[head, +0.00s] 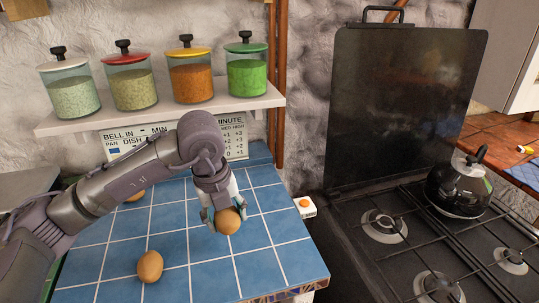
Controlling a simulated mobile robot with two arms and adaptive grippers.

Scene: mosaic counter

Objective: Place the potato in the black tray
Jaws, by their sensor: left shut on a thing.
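A round brown potato (229,222) is held between the fingers of my left gripper (224,214), over the blue tiled counter. I cannot tell whether it touches the tiles. A second brown potato-like thing (150,266) lies on the tiles at the front left. A third one (135,196) lies farther back, partly hidden behind my left arm. I cannot make out a black tray in this view. My right gripper is not in view.
A white shelf (165,108) with several lidded jars (247,74) hangs above the counter's back. At right stands a black stove (415,250) with a raised lid (400,105) and a kettle (458,190). The counter's front right tiles (270,270) are clear.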

